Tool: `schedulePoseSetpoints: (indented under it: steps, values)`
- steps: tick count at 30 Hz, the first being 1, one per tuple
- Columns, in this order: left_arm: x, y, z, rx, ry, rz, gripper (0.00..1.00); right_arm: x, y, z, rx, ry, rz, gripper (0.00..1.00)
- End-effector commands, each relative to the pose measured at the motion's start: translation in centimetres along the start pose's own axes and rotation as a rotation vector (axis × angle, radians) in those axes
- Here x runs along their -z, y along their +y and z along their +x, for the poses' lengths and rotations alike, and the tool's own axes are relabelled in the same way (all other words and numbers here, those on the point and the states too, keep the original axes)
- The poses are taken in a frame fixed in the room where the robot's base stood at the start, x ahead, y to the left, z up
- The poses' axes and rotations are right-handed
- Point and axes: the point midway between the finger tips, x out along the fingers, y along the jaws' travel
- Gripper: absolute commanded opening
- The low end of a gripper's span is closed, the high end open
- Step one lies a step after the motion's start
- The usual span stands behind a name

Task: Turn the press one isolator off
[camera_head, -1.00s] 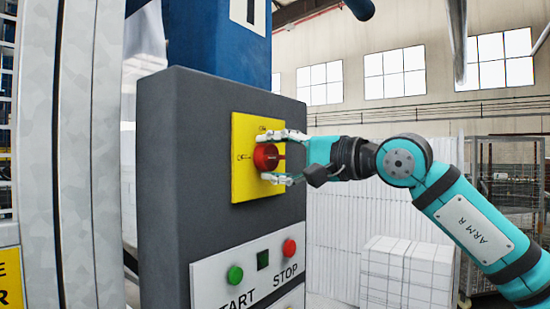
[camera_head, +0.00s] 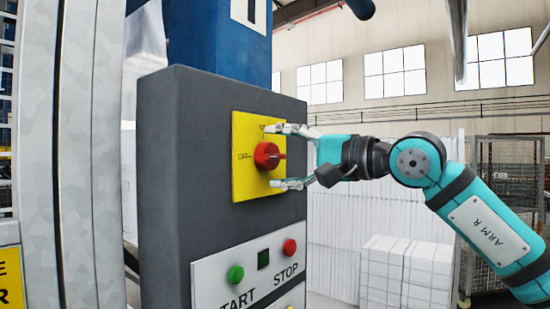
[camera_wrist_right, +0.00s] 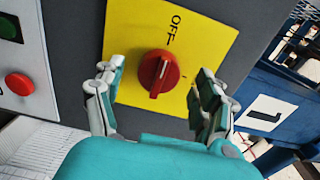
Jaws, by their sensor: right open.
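The isolator's red rotary knob (camera_head: 267,155) sits on a yellow plate (camera_head: 243,185) on the dark grey press cabinet. Its grip bar lies horizontally in the head view, in line with the OFF mark at the plate's left. In the right wrist view the knob (camera_wrist_right: 158,73) has a pale line on the side towards the OFF lettering (camera_wrist_right: 172,28). My right gripper (camera_head: 289,156) is open, its fingers above and below the knob with visible gaps. In the right wrist view the fingers stand apart on both sides of the knob. My left gripper is not in view.
Below the plate, a panel (camera_head: 215,270) carries a green START button (camera_head: 235,274) and a red STOP button (camera_head: 290,247). A pale metal post (camera_head: 75,150) stands left of the cabinet (camera_head: 165,200). White blocks (camera_head: 405,270) are stacked behind my right arm.

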Motion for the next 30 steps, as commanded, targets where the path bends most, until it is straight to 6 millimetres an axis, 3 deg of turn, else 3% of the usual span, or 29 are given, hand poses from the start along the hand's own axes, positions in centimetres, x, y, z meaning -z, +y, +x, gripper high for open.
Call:
schedulePoseSetpoints:
  steps: [9,15,30]
  values:
    - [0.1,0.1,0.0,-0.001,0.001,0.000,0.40,0.1,0.1,-6.8,-0.001,0.003,0.000,0.72]
    - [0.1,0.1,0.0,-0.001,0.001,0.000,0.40,0.1,0.1,-9.6,-0.001,0.002,0.000,0.72]
    - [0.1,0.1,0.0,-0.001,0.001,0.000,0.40,0.0,0.1,-10.3,-0.002,0.000,0.000,0.72]
